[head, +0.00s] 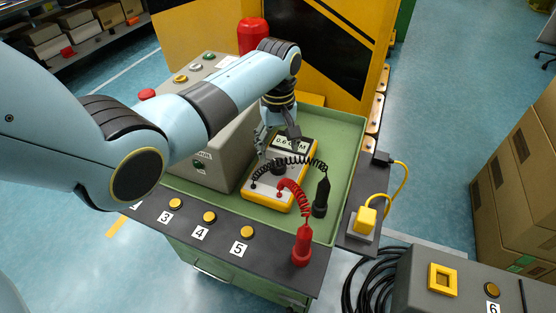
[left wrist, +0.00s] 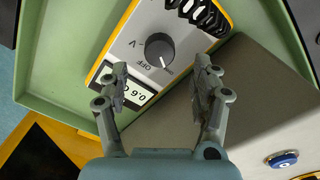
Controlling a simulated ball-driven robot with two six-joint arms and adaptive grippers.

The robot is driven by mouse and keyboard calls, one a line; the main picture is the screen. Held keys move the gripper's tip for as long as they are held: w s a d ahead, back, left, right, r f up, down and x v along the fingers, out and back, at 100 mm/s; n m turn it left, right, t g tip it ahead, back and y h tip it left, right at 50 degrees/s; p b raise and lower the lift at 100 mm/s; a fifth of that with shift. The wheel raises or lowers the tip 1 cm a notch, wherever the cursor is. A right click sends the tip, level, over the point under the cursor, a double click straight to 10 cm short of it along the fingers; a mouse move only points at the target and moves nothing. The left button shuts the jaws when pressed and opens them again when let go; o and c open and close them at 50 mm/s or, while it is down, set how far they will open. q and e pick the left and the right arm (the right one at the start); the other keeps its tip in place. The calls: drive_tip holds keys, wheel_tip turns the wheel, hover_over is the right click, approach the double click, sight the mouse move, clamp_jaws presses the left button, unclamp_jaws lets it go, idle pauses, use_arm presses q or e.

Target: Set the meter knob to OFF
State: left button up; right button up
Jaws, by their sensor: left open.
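The yellow-edged meter (head: 262,189) lies in the green tray, its display (head: 293,143) reading about 0.6 OHM. Its round dark knob (left wrist: 159,50) shows clearly in the left wrist view, with V, OFF and OHM labels around it. The knob's white mark appears to point toward the OHM label. In the head view, the coiled lead partly covers the knob. My left gripper (head: 278,141) is above the meter near its display end. In the left wrist view, its open fingers (left wrist: 160,80) are apart, with the knob ahead between them and nothing held. My right gripper is not in view.
A black probe (head: 320,195) and a red probe (head: 302,245) stand on coiled leads beside the meter. A grey button box (head: 215,150) stands left of it. The green tray wall (head: 345,165) borders the right. A yellow plug (head: 366,219) sits outside.

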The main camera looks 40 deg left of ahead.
sight(278, 163)
use_arm(q)
wheel_tip(278, 163, down, 5)
drive_tip(key=shift+f+b, duration=0.2)
drive_tip(key=shift+b, duration=0.3)
drive_tip(key=shift+f, duration=0.2)
drive_tip(key=shift+w, duration=0.1)
drive_tip(key=c, duration=1.2)
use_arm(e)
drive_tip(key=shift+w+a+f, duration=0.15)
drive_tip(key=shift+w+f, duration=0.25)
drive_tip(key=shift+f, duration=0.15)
